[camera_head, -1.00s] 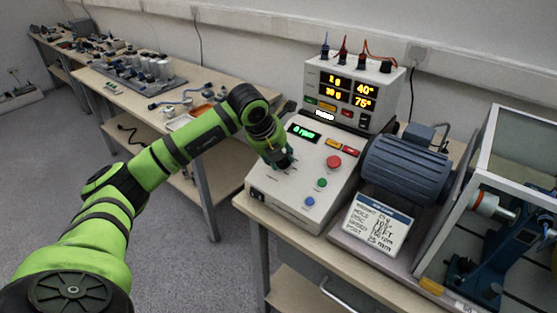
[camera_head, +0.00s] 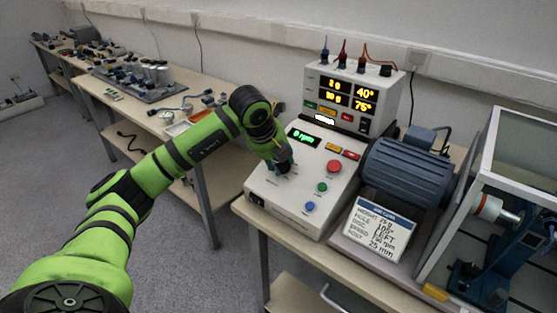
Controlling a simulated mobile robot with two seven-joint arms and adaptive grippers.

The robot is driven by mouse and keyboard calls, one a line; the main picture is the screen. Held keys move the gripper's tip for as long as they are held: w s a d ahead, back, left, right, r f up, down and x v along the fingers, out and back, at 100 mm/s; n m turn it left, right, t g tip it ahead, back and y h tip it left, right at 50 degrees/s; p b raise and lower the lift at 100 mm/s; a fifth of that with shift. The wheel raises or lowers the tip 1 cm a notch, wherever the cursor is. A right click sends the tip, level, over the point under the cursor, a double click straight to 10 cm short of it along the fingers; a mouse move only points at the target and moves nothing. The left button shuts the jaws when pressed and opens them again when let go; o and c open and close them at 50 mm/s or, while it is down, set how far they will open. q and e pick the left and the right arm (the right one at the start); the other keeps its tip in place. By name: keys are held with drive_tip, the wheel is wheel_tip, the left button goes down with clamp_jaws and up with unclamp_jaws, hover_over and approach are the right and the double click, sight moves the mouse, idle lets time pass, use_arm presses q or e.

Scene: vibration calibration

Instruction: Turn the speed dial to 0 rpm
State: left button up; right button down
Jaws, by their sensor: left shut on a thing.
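A pale control console (camera_head: 262,197) stands on the right bench, with a small green display (camera_head: 304,135) that seems to read 0 rpm. My left gripper (camera_head: 284,169) reaches down onto the console's sloping face, below the display. It is shut on the speed dial, which my fingers hide. A red button (camera_head: 334,166), a green button (camera_head: 322,187) and a blue button (camera_head: 309,207) sit to the right of the gripper. My right gripper is not in view.
A display box (camera_head: 384,83) with yellow digits stands behind the console. A blue-grey motor (camera_head: 407,172) and a clear-walled enclosure (camera_head: 520,150) are on the right. Another bench (camera_head: 212,160) with parts stands at the left.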

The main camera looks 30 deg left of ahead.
use_arm(q)
drive_tip(key=shift+w+a+r, duration=0.15)
drive_tip(key=shift+w+r, duration=0.05)
drive_tip(key=shift+r, duration=0.2)
drive_tip(key=o, duration=1)
drive_tip(key=shift+o, duration=0.7)
drive_tip(key=shift+f, duration=0.25)
drive_tip(key=v, duration=1.2)
